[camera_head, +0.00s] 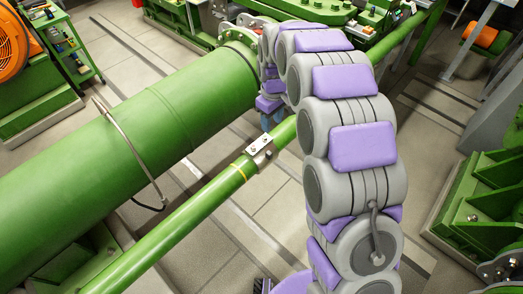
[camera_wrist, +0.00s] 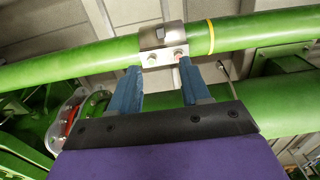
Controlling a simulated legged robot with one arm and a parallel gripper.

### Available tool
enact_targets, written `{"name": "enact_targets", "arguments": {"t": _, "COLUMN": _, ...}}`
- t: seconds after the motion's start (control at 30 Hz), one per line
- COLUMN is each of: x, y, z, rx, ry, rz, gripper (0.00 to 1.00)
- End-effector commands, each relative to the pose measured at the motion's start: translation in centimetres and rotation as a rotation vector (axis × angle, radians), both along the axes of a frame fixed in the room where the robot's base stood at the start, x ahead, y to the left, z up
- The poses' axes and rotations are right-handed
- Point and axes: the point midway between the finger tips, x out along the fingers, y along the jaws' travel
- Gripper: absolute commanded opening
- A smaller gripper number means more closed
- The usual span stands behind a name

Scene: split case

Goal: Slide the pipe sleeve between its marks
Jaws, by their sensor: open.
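The pipe sleeve (camera_head: 260,149) is a short silver metal collar with bolts, around the thin green pipe (camera_head: 195,206). One yellow ring mark (camera_head: 239,172) is on the pipe, a small gap from the sleeve towards the lower left. No second mark shows; my arm covers part of the pipe. In the wrist view the sleeve (camera_wrist: 161,36) is ahead of my gripper (camera_wrist: 160,72), and the yellow mark (camera_wrist: 210,37) is to its right. My blue fingers are apart, with their tips just below the sleeve's bolted flange. Whether they touch it I cannot tell.
A thick green pipe (camera_head: 130,125) runs alongside the thin one, with a thin bent rod (camera_head: 130,145) across it. An orange and green machine (camera_head: 30,75) and a green cart stand at upper left. Green machinery (camera_head: 490,200) is at right. Tiled floor shows between.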

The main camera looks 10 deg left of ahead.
Motion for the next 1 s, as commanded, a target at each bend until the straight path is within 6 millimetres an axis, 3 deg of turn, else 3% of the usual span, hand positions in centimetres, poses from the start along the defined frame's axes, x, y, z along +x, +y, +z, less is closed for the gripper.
{"name": "enact_targets", "arguments": {"t": 0.13, "x": -0.1, "y": -0.1, "z": -0.6, "rx": -0.009, "ry": -0.005, "rz": -0.007, "gripper": 0.47}}
{"name": "enact_targets", "arguments": {"t": 0.27, "x": -0.1, "y": -0.1, "z": -2.5, "rx": -0.008, "ry": -0.001, "rz": -0.006, "gripper": 0.47}}
{"name": "enact_targets", "arguments": {"t": 0.8, "x": -0.1, "y": -0.2, "z": -13.1, "rx": -0.007, "ry": -0.004, "rz": -0.005, "gripper": 0.47}}
{"name": "enact_targets", "arguments": {"t": 1.0, "x": -0.2, "y": -0.2, "z": -16.0, "rx": -0.008, "ry": -0.001, "rz": -0.005, "gripper": 0.47}}
